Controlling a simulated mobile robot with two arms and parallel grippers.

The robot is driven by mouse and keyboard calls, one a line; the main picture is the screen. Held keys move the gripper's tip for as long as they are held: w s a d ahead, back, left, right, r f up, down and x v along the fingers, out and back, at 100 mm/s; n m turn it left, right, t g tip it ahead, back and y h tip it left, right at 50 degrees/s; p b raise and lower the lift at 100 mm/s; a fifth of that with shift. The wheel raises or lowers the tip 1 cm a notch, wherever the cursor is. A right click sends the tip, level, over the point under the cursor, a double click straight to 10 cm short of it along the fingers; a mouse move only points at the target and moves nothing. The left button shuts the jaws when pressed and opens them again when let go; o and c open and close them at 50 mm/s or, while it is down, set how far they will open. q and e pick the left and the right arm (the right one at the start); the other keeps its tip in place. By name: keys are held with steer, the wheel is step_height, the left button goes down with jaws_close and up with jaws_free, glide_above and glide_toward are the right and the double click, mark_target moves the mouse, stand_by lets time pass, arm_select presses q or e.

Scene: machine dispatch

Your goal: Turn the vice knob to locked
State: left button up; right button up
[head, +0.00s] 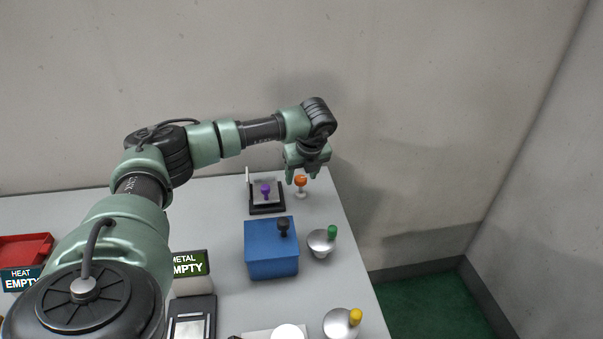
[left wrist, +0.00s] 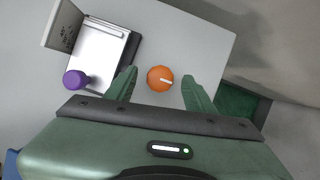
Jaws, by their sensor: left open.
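My left gripper (head: 302,177) is open, pointing down over the orange knob. In the left wrist view its fingers (left wrist: 159,84) lie on either side of the knob with gaps; I cannot tell whether the tips are down at its height. My right gripper is not in view.
Left of the knob is a dark-framed device (head: 267,208) with a purple knob (left wrist: 75,79) and an upright plate. The table's right edge is close.

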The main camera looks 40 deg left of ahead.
arm_select(q)
steer(key=shift+w+a+f, duration=0.1)
steer(key=shift+f, duration=0.2)
steer(key=shift+r, duration=0.1)
steer(key=shift+c, duration=0.3)
jaws_close()
